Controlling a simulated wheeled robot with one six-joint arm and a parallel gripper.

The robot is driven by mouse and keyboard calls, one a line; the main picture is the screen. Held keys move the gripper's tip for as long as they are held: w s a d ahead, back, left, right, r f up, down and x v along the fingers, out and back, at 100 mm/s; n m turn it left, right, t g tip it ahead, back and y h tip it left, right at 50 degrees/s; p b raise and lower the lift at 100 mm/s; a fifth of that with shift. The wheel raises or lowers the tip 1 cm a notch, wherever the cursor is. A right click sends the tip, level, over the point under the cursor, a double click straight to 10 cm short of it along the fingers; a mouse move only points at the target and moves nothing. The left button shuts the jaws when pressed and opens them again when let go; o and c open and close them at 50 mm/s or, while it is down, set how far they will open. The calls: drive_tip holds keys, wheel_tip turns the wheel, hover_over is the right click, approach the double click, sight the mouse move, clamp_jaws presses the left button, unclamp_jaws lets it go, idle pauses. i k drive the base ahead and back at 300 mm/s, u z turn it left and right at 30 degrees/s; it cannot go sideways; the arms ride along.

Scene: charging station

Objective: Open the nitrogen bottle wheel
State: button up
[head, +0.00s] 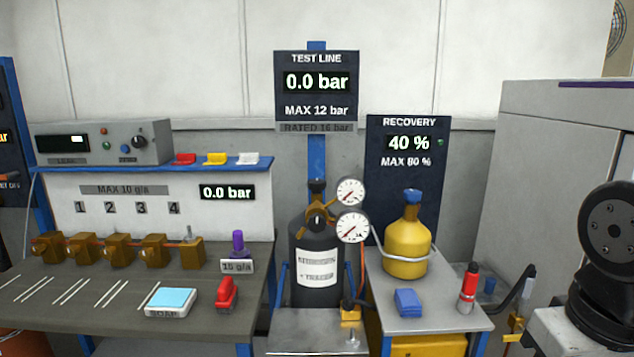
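The nitrogen bottle (300,244) is a dark upright cylinder with a white label, standing in the middle of the head view on a low grey platform. A small black wheel (317,187) sits on top of it, above brass fittings (318,212). Two round white gauges, an upper one (350,191) and a lower one (353,227), are at its right side. Whether the wheel is open or shut cannot be seen. My gripper is not in view. A black rounded part at the right edge looks like part of my arm, well apart from the bottle.
The test line display (316,82) reads 0.0 bar above the bottle. A workbench (70,300) with brass valves stands left. A small table (437,321) with a yellow recovery cylinder (407,249) stands close right. The space before the wheel looks clear.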

sight(316, 185)
drive_tip(key=z, duration=0.1)
drive_tip(key=i, duration=1.1)
drive_tip(key=z, duration=0.35)
